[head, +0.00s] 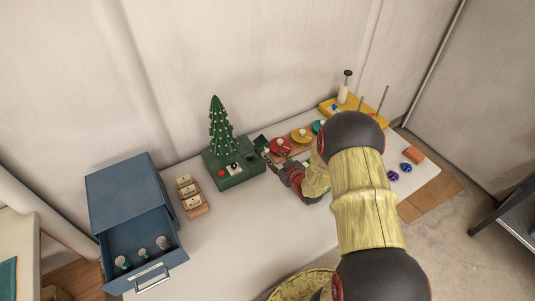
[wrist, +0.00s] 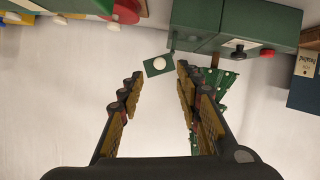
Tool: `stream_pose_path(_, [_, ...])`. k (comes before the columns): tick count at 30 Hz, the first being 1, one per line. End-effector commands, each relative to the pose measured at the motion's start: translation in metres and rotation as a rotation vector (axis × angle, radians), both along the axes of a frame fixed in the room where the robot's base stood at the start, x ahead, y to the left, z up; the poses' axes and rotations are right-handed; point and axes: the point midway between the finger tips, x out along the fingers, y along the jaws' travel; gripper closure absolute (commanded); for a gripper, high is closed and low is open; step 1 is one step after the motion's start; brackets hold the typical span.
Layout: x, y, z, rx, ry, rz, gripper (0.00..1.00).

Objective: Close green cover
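The green cover (head: 261,142) stands raised at the right end of the green box (head: 238,179), which carries a small Christmas tree (head: 221,128). In the wrist view the cover (wrist: 151,70) is a small dark green plate with a white round spot, beside the green box (wrist: 262,22). My gripper (head: 270,157) is just right of the box, close to the cover. In the wrist view my gripper (wrist: 157,78) is open, with the cover showing between and just beyond its fingertips. I cannot tell if a finger touches it.
A red round piece (head: 281,146) and a yellow one (head: 301,135) stand close behind my gripper. A yellow tray (head: 371,109) is at the back right. Left of the green box are a small card holder (head: 193,204) and a blue cabinet with an open drawer (head: 150,283).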

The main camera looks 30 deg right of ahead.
Motion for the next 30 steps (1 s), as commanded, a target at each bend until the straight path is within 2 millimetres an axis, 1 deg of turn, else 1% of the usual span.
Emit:
stream_pose_path(1, [0.008,0.001,-0.005,0.001,0.0,0.002,0.66])
stream_pose_path(6, [0.032,-0.001,-0.015,0.0,0.0,0.001,0.66])
stream_pose_path(12, [0.049,-0.002,-0.02,0.0,0.001,0.0,0.66])
stream_pose_path(15, [0.052,-0.002,-0.021,0.0,0.001,0.0,0.66])
stream_pose_path(22, [0.052,-0.002,-0.021,0.0,0.001,-0.001,0.66])
stream_pose_path(30, [0.052,-0.002,-0.021,0.0,0.002,-0.001,0.81])
